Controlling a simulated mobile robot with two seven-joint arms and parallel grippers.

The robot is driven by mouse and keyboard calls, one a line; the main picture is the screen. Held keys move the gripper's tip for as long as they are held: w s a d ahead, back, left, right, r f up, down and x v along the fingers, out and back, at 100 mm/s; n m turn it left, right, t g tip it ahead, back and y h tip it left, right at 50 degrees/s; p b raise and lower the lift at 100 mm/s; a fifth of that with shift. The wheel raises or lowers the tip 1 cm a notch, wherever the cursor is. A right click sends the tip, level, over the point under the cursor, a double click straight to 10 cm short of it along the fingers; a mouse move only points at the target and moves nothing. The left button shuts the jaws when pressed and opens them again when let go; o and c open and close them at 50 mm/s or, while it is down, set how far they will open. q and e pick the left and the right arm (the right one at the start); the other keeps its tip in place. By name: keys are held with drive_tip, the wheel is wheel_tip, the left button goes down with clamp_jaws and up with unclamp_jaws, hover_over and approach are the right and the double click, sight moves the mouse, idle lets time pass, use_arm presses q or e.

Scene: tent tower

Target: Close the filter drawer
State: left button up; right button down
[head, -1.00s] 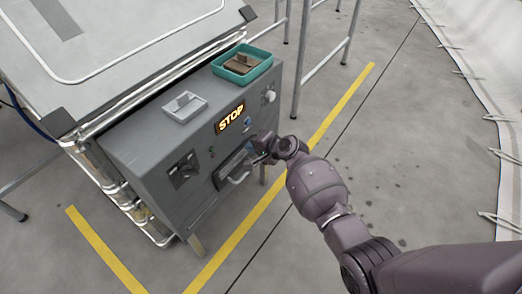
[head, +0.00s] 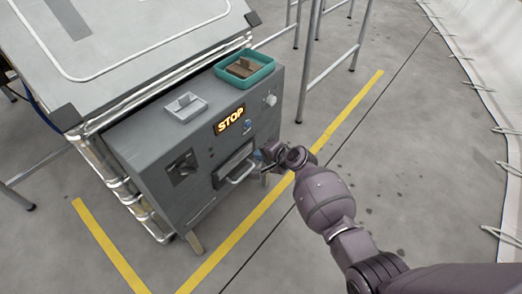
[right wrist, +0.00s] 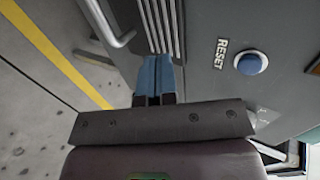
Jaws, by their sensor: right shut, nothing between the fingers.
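The filter drawer (head: 232,162) looks like a dark panel with a pale bar handle (head: 240,173), low on the front of a grey machine. I cannot tell for sure whether it sits flush. My right gripper (head: 262,161) is shut and empty, just right of the drawer in the head view. In the right wrist view its blue fingertips (right wrist: 155,72) are together, close to a ribbed vent-like strip (right wrist: 163,25). The handle also shows there (right wrist: 108,24), to the left of the fingers. Contact cannot be told. My left gripper is not in view.
The machine front (head: 185,213) also carries a lit STOP sign (head: 230,119), a blue RESET button (right wrist: 250,63) and a white knob (head: 270,100). Yellow-lined floor is clear at the right.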

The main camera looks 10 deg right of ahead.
use_arm(q)
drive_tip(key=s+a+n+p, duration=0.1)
drive_tip(key=p, duration=0.2)
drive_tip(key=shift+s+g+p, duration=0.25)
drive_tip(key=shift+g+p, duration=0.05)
use_arm(e)
drive_tip(key=v, duration=1)
